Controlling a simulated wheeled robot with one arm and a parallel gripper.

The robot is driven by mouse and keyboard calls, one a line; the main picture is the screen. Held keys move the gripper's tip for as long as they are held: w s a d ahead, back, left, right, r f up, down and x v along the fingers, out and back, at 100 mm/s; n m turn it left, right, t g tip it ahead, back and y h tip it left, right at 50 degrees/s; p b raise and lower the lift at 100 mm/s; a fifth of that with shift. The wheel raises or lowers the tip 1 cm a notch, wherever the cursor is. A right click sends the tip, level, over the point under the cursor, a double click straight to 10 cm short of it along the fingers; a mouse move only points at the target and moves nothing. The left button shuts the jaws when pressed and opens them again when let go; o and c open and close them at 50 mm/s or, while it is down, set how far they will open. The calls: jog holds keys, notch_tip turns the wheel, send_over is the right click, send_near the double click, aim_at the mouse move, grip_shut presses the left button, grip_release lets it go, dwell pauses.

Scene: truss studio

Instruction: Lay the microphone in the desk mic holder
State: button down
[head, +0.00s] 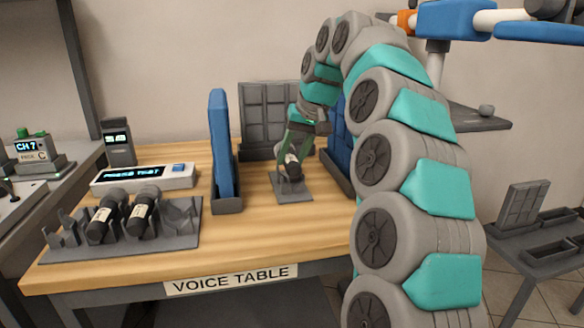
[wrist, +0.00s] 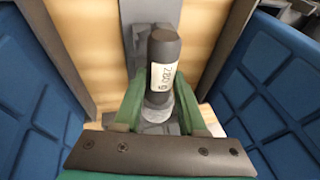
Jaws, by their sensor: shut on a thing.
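The microphone (wrist: 162,90) is dark with a pale label and a grey head; its dark end points away from my gripper. My gripper (wrist: 160,108) has its green fingers on either side of it and is shut on it. The grey desk mic holder (wrist: 133,45) lies beneath the microphone in the wrist view. In the head view the holder (head: 300,192) stands on the table between two blue panels, with the microphone (head: 292,168) at it and my gripper (head: 291,150) just above. I cannot tell whether the microphone rests in the cradle.
Blue padded panels (head: 222,145) (wrist: 275,80) stand close on both sides. A grey panel (head: 265,115) stands behind. A grey rack (head: 180,238) with two microphones and a white display unit (head: 143,177) are at left. The table front (head: 270,240) is clear.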

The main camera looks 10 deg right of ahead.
jog(key=shift+f, duration=1.4)
jog(key=shift+f, duration=0.2)
jog(key=shift+c, duration=2.4)
grip_release()
jog(key=p+v, duration=0.2)
jog(key=v, duration=1)
jog(key=shift+r+p, duration=0.3)
jog(key=shift+a, duration=0.1)
